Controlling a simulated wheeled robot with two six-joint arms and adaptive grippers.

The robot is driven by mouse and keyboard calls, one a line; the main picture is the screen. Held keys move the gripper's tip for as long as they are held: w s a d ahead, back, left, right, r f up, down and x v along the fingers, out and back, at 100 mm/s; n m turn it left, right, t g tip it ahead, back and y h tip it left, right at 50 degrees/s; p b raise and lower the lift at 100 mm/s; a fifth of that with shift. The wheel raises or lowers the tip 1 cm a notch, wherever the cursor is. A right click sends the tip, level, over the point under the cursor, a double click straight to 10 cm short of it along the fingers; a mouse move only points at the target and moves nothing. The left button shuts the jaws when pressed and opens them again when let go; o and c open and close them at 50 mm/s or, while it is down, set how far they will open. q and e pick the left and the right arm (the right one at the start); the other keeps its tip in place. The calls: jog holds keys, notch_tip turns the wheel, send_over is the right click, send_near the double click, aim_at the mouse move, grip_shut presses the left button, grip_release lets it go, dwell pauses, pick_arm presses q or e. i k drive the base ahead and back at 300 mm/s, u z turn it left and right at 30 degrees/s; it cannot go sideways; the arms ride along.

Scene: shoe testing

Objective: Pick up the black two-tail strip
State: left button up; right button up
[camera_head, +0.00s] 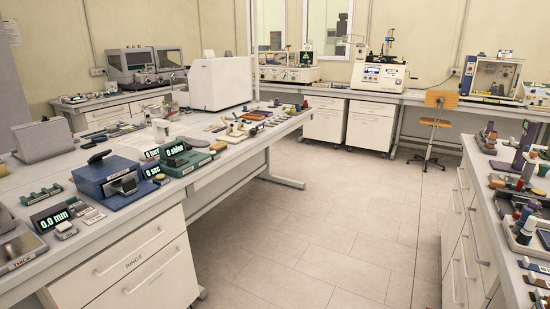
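I cannot make out a black two-tail strip for certain among the many small items on the benches. The left workbench (225,170) carries small instruments and several small dark and coloured pieces too small to identify. The right bench (487,215) also holds many small items, some of them dark. Neither of my grippers shows in this view.
A white box-shaped machine (220,83) stands on the left bench. Blue instruments (110,181) with digital displays sit near its front edge. An orange chair (436,123) stands by the back counter (350,92). The tiled floor (315,215) between the benches is clear.

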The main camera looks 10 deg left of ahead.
aim_at(219, 129)
jog(key=u, duration=0.4)
jog(key=i, duration=2.25)
jog(key=u, duration=0.3)
